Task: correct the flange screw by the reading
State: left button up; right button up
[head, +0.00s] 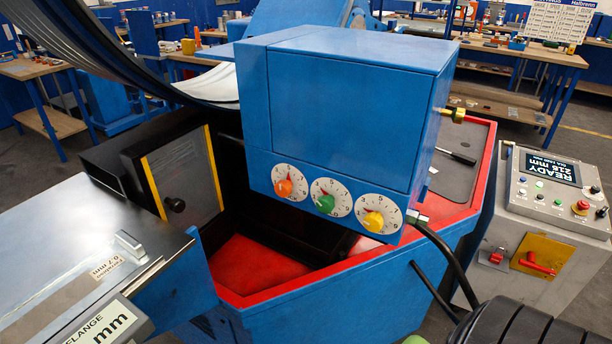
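A blue machine head (345,105) carries three white dials in a row. They have an orange knob (284,188), a green knob (326,203) and a yellow knob (373,221). Their pointer settings are too small to read surely. A label (105,325) at the bottom left reads "FLANGE" and "mm"; the rest is cut off. A screen (551,168) on the grey control panel shows "READY" and a value in mm, perhaps 218. I cannot tell which part is the flange screw. Neither of my grippers is in view.
A red-rimmed blue base (330,290) stands under the head. A brass fitting (453,115) juts from its right side. A grey control box (545,225) has a red handle (537,263). A black cable and a dark ribbed cylinder (530,322) are at the lower right. Workbenches stand behind.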

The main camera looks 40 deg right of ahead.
aim_at(374, 221)
jog(key=l+z, duration=0.15)
jog(key=z, duration=0.3)
jog(key=l+z, duration=0.15)
jog(key=z, duration=0.3)
jog(key=l+z, duration=0.15)
jog(key=z, duration=0.3)
jog(key=k, duration=0.05)
